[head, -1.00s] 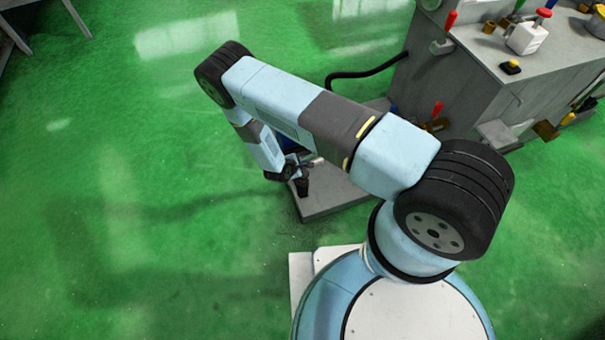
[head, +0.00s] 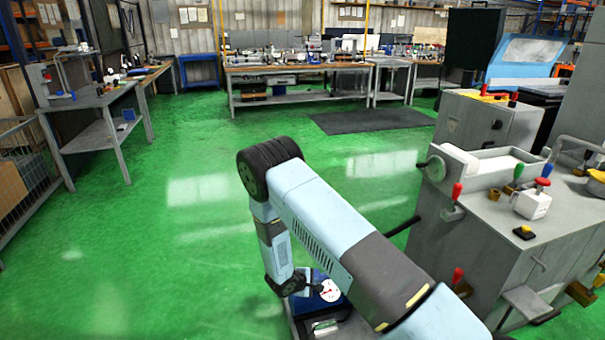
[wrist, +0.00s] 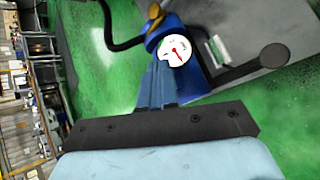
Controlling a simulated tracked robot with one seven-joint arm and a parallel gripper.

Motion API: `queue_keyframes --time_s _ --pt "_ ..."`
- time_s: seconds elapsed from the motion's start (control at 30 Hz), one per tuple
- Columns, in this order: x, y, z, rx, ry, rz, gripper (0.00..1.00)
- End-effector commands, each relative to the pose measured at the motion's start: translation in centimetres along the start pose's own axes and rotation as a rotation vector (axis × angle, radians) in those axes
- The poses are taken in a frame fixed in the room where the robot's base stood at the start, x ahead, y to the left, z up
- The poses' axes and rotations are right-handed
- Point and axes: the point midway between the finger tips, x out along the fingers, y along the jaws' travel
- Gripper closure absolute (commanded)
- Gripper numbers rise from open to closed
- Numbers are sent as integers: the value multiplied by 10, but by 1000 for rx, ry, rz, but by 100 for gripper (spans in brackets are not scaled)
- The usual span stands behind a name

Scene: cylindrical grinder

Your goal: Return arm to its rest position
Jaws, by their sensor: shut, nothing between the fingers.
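My gripper (wrist: 157,84) shows in the wrist view as two blue-grey fingers close together, shut with nothing held. In the head view my arm reaches forward and its end bends down at lower centre. The gripper there is small and partly hidden by the arm. A blue device with a white dial and red needle (head: 330,291) stands beside and beyond it. The dial device (wrist: 176,52) also shows just past the fingertips in the wrist view; I cannot tell whether they touch.
The grey grinder (head: 478,232) with coloured levers stands close on the right. A dark hose (wrist: 108,30) curves near the device. A workbench (head: 300,68) stands at the back and a grey table (head: 100,138) at the left. The green floor (head: 170,240) left of my arm is clear.

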Motion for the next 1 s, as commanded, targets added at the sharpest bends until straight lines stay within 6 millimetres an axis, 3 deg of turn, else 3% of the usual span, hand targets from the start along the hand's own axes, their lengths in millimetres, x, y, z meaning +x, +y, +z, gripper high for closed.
queue_keyframes --time_s 0.03,0.2,0.5,0.8,1.0 --pt "-9 20 8 38 -9 -5 100" --pt "-36 70 40 143 -44 -34 100" --pt "-84 143 107 325 -95 -95 100" --pt "-135 196 182 501 -126 -170 100" --pt "-169 220 234 614 -136 -224 100"
